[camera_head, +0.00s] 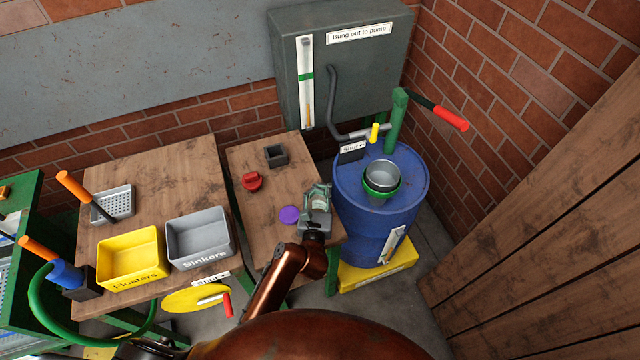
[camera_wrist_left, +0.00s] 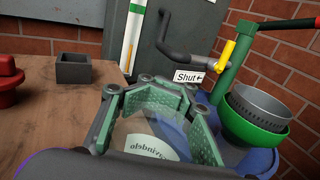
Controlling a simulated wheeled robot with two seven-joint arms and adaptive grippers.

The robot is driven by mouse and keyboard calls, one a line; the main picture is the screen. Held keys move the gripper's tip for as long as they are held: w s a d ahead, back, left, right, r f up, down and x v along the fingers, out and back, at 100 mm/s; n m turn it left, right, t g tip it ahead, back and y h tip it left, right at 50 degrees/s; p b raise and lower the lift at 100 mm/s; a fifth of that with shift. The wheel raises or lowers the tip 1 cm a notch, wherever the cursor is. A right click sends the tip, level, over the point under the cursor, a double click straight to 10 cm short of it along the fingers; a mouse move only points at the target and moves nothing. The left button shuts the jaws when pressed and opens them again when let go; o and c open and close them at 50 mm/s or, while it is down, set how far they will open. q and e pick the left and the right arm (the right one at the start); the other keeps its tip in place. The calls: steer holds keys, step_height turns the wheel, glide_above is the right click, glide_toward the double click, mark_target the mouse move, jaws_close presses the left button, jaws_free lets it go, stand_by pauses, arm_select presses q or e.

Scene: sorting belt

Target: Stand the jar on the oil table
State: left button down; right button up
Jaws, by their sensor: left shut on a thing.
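My left gripper (camera_head: 318,194) is over the right edge of the small wooden table (camera_head: 262,228), beside the blue drum. In the left wrist view its green-padded fingers (camera_wrist_left: 150,105) are closed around a clear glass jar (camera_wrist_left: 172,128) with a pale label (camera_wrist_left: 152,148). The jar looks upright between the fingers. Its base is hidden, so I cannot tell whether it touches the tabletop. A purple disc (camera_head: 289,215) lies on the table just left of the gripper. My right gripper is not in view.
A red knobbed piece (camera_head: 252,181) and a dark square cup (camera_head: 276,155) stand on the small table's far half. The blue drum (camera_head: 350,215) with a sieve (camera_head: 382,174) in a green funnel is at right. Yellow (camera_head: 131,259) and grey (camera_head: 199,238) bins stand left.

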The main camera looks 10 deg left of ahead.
arm_select(q)
steer(key=shift+r, duration=0.1)
steer(key=c, duration=1.5)
jaws_free()
steer(key=shift+o, duration=0.2)
steer(key=s+d, duration=0.1)
steer(key=s, duration=1.1)
steer(key=shift+d+p, duration=0.3)
steer(key=shift+d, duration=0.05)
